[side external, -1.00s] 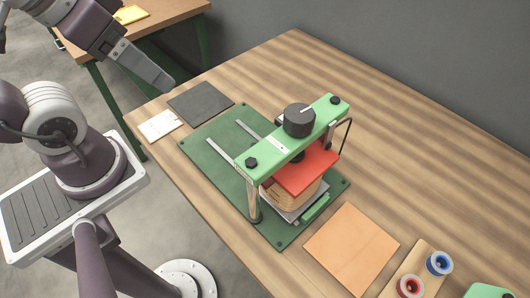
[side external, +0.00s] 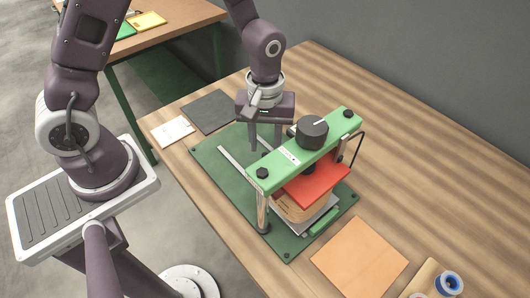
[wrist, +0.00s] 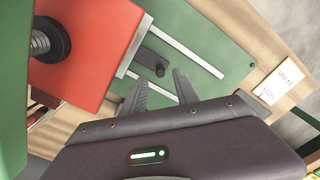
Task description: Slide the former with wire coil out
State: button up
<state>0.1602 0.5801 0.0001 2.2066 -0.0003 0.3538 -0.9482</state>
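The tan former with wire coil (side external: 299,207) sits on a grey plate (side external: 318,221) inside a press, under a red pressure plate (side external: 315,184). The green crossbar (side external: 285,158) with its black knob (side external: 312,132) spans above it and hides part of it. My gripper (side external: 265,148) points down behind the crossbar, over the rail side of the green base. The coil cannot be made out clearly in the wrist view.
Pale rails (side external: 236,166) run along the green base (side external: 213,157) away from the press. A dark mat (side external: 208,111) and white card (side external: 172,132) lie at the left. An orange sheet (side external: 359,257) and wire spools (side external: 449,283) lie in front. The right table side is clear.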

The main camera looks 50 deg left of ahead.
notch_tip(320, 180, down, 5)
jog(key=shift+r, duration=0.2)
grip_shut()
jog(key=shift+r, duration=0.1)
dwell(1.2)
